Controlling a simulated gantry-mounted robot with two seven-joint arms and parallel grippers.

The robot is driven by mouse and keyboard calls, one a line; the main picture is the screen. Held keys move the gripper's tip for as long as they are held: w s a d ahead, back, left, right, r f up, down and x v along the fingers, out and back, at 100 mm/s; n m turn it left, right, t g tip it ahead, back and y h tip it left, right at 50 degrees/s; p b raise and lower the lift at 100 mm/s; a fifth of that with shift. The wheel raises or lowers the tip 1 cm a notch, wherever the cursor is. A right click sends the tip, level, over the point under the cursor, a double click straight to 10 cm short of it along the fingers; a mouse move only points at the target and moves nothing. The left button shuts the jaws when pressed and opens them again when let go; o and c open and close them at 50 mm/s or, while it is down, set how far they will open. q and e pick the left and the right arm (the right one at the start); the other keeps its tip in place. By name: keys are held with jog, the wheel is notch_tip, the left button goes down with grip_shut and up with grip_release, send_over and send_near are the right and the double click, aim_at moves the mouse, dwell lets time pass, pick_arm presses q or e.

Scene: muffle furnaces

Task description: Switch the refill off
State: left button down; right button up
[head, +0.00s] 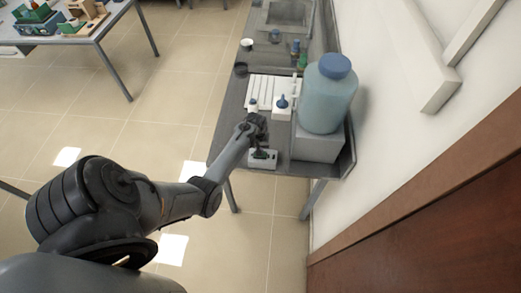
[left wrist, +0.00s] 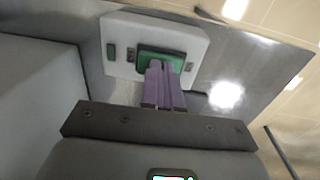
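A white switch box (head: 262,159) lies near the front edge of the grey bench in the head view. In the left wrist view the white box (left wrist: 118,70) carries a wide green rocker (left wrist: 183,58) and a small green indicator. My left gripper (head: 260,148) reaches down over the box. In the left wrist view its two purple fingers (left wrist: 163,68) are together, with nothing seen between them. Their tips overlap the middle of the rocker; I cannot tell whether they press it. The fingers hide part of the rocker. My right gripper is not in view.
A large blue-capped bottle (head: 326,96) stands on a grey block (head: 318,146) right of the box. Open floor lies left of the bench (head: 228,126).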

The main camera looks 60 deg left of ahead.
pick_arm(q)
jog(key=shift+r+p, duration=0.5)
jog(key=shift+p, duration=0.1)
notch_tip(320, 180, up, 4)
jog(key=p, duration=0.4)
jog(key=shift+s+a, duration=0.1)
notch_tip(320, 180, up, 9)
jog(key=b, duration=0.1)
jog(key=shift+s+a, duration=0.15)
jog(key=shift+s, duration=0.15)
